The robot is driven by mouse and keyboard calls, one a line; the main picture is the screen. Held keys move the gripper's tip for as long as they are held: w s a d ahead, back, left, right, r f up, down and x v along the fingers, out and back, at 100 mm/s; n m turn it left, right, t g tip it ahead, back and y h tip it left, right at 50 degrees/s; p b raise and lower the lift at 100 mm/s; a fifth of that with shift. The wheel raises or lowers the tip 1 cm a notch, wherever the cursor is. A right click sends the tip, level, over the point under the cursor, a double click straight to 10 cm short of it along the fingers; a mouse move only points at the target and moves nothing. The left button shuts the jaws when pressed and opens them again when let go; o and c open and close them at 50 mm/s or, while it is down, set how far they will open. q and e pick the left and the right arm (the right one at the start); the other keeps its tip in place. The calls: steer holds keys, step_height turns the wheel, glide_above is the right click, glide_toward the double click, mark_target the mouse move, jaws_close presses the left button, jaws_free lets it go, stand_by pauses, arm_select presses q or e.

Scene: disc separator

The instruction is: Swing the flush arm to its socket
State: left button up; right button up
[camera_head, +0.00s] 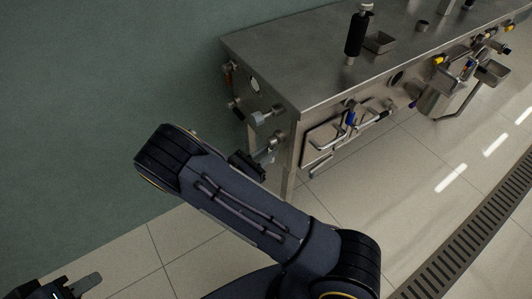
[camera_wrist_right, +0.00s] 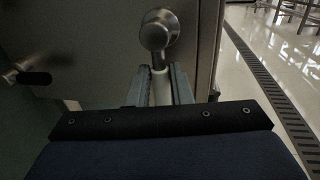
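The flush arm (camera_wrist_right: 160,87) appears to be the pale rod hanging below a round metal pivot (camera_wrist_right: 158,33) on the machine's end face. My right gripper (camera_wrist_right: 161,80) has one finger on each side of this rod, and the rod fills the gap between them. In the head view my right gripper (camera_head: 268,152) is at the near end of the steel machine, below a metal fitting (camera_head: 266,116), partly hidden by my arm. My left gripper (camera_head: 75,288) is at the bottom left, away from the machine and cut by the frame edge. I cannot make out which fitting is the socket.
The steel machine (camera_head: 340,50) carries a black-handled post (camera_head: 356,35) and a small tray (camera_head: 379,42) on top. Pipes (camera_head: 350,125) stick out from its front. A dark-handled lever (camera_wrist_right: 32,78) is left of the rod. Tiled floor and a drain grate (camera_head: 460,250) lie in front.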

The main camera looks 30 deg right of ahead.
jaws_close()
steer(key=shift+f, duration=0.1)
steer(key=shift+w+a+r+m+g+h+b, duration=0.1)
steer(key=shift+w+r+m+g+h+b, duration=0.45)
steer(key=shift+m+b, duration=1.35)
steer(key=shift+w+a+r+m+g+h+b, duration=0.2)
steer(key=shift+w+m+b, duration=0.5)
steer(key=shift+m, duration=2.55)
steer(key=shift+w+d+r+m+g+h+b, duration=0.1)
steer(key=shift+w+r+m+g+h+b, duration=0.75)
steer(key=shift+m, duration=1.7)
steer(key=shift+f+t+y+b, duration=0.3)
steer(key=shift+f+t, duration=0.1)
steer(key=shift+t, duration=0.1)
steer(key=o, duration=0.7)
jaws_free()
